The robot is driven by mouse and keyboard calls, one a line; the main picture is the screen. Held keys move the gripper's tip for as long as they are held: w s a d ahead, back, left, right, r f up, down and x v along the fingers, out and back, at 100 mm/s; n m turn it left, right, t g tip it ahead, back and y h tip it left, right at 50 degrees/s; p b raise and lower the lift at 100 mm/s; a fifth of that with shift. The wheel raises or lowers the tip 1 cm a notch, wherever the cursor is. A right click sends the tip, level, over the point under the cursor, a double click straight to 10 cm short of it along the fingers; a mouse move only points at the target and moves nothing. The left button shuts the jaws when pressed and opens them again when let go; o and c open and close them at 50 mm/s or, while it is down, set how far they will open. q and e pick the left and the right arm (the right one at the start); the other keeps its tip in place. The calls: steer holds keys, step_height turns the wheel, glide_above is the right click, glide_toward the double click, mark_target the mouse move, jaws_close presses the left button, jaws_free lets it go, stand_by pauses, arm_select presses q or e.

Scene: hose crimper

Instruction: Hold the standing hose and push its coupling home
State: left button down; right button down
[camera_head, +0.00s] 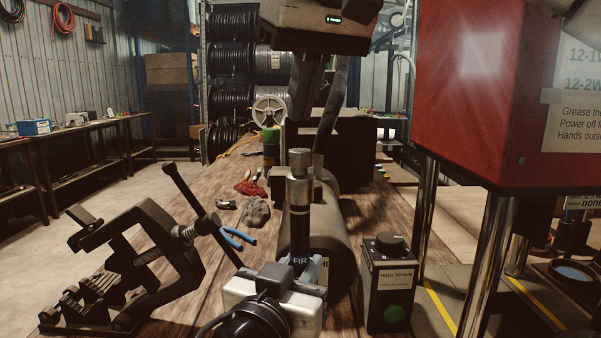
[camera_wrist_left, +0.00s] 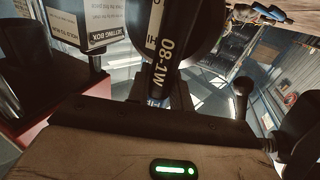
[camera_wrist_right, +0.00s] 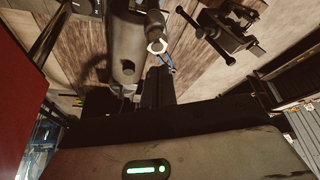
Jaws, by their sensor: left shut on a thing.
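The black hose (camera_head: 300,232) stands upright in the middle of the head view. Its metal coupling (camera_head: 300,185) sits at the top end. My left gripper (camera_head: 304,264) is shut on the hose's lower part; in the left wrist view the hose (camera_wrist_left: 158,52) shows white lettering. My right gripper (camera_head: 308,92) is above and apart from the coupling, fingers pointing down. In the right wrist view its fingers (camera_wrist_right: 156,86) look closed together and empty, with the coupling's round end (camera_wrist_right: 157,46) beyond them. How far the coupling sits on the hose cannot be told.
A dark cylinder (camera_head: 328,228) lies just behind the hose. A vise-like clamp (camera_head: 140,250) stands at left, with blue-handled pliers (camera_head: 236,238) near it. A control box (camera_head: 390,282) and the red machine (camera_head: 480,90) stand at right.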

mark_target(298, 150)
steer(key=shift+f, duration=0.95)
steer(key=shift+f, duration=1.25)
stand_by(1.2)
steer(key=shift+r, duration=3.1)
arm_select(q)
steer(key=c, duration=1.2)
jaws_free()
steer(key=shift+o, duration=0.2)
